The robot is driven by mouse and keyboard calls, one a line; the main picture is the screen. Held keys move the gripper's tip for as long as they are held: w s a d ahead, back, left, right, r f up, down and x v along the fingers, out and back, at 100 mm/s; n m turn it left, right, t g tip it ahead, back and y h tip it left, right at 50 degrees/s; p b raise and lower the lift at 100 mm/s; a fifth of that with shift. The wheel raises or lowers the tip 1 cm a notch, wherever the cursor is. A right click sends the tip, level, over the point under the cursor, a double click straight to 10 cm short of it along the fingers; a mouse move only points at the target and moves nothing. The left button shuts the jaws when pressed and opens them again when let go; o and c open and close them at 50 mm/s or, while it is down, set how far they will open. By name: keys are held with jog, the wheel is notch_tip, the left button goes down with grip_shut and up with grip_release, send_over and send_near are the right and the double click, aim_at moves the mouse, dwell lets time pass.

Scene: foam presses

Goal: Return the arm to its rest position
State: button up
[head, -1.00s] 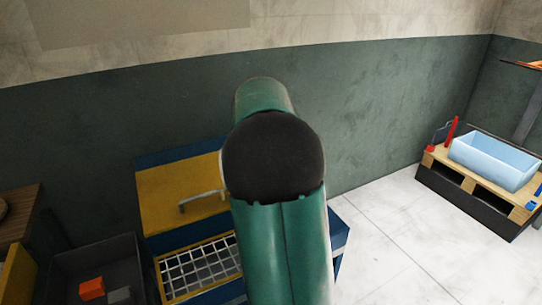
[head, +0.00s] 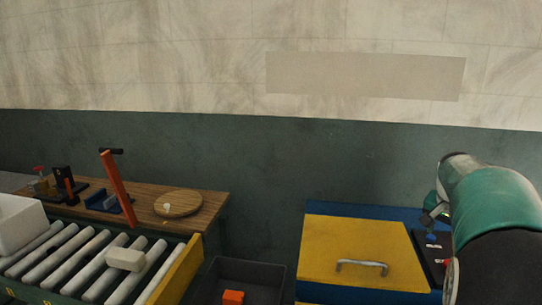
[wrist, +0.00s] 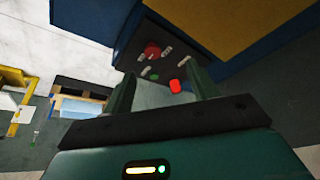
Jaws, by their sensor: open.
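My arm (head: 495,215) shows at the right edge of the head view, bent, with its green links in front of the dark wall. My gripper (head: 438,212) is partly hidden by the arm there, close above the dark control panel at the right side of the yellow-lidded press (head: 365,250). In the wrist view my gripper (wrist: 162,92) is open, with its two green fingers apart and nothing seen held between them. Beyond the fingers is the control panel (wrist: 150,65) with a red knob (wrist: 152,48) and a red button (wrist: 175,86). I cannot tell whether the fingers touch the panel.
A dark bin (head: 250,272) with an orange block (head: 233,297) stands left of the press. A roller conveyor (head: 85,262) carries white foam pieces.

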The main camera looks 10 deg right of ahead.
jog(key=s+a+r+n+t+y, duration=0.1)
jog(key=s+a+n, duration=0.1)
jog(key=a, duration=0.5)
jog(key=s+a+r+n, duration=0.1)
jog(key=s+a, duration=0.1)
jog(key=a, duration=0.4)
jog(key=s+a+f+n+t+y, duration=0.1)
jog(key=s+a+n, duration=0.3)
jog(key=s+a, duration=0.4)
jog(key=s+a+f+n+t+y, duration=0.1)
jog(key=s+a+f+n, duration=0.2)
jog(key=s+a, duration=0.5)
jog(key=a+n, duration=0.1)
jog(key=a, duration=0.4)
jog(key=shift+a+f+n+y, duration=0.3)
jog(key=shift+a+f, duration=0.05)
